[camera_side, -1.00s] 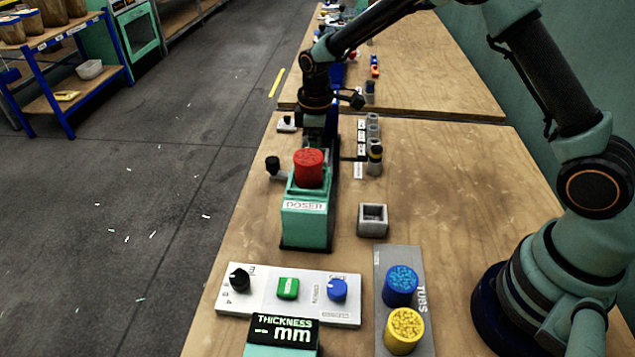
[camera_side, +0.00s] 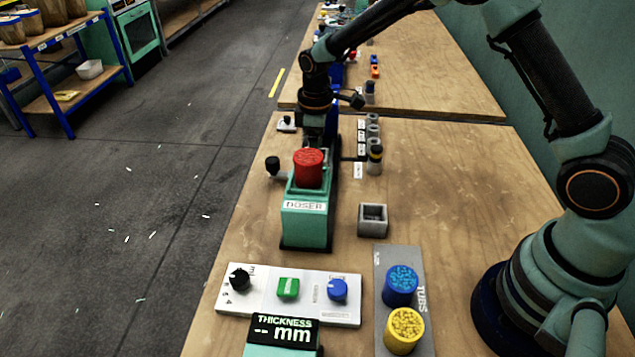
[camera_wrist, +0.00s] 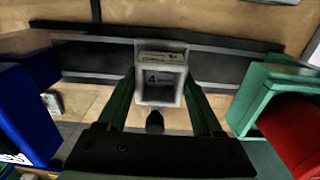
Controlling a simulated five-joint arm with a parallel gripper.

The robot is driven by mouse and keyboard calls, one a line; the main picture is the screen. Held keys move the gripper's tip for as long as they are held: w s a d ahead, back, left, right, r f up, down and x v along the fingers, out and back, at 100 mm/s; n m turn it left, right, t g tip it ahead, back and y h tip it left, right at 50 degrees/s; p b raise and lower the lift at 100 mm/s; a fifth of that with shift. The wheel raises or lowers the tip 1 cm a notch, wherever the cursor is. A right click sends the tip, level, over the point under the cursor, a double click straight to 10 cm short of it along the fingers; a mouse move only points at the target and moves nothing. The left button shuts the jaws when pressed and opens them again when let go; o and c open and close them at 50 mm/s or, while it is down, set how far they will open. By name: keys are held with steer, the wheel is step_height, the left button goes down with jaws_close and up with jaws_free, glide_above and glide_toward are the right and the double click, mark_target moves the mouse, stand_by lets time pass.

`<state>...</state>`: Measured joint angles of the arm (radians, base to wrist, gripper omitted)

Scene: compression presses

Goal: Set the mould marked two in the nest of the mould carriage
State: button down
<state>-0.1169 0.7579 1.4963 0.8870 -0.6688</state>
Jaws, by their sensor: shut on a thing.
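In the wrist view my gripper (camera_wrist: 161,88) has its two green fingers on either side of a small grey square mould (camera_wrist: 173,58) with a hollow middle. It is shut on this mould, over or at a dark rail (camera_wrist: 95,62) that runs across the view. A dark mark shows within the mould's opening, but I cannot read it surely. In the side view my fingertips and the held mould are hidden behind the red tub and the doser (camera_side: 306,222). I cannot tell whether the mould touches the carriage.
The red tub (camera_side: 309,168) stands on the doser, right of my gripper in the wrist view; a blue body (camera_wrist: 25,115) is close on the left.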

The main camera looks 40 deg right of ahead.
steer(key=shift+f, duration=0.7)
stand_by(0.6)
jaws_free()
step_height(320, 180, up, 12)
steer(key=s+d+r+m+t, duration=0.3)
steer(key=s+r+m, duration=0.2)
steer(key=s+r, duration=0.5)
steer(key=s+d+m+t, duration=0.2)
steer(key=s+m, duration=0.2)
steer(key=s, duration=0.5)
steer(key=shift+s+d+f+t, duration=0.25)
steer(key=shift+s+d+t, duration=0.05)
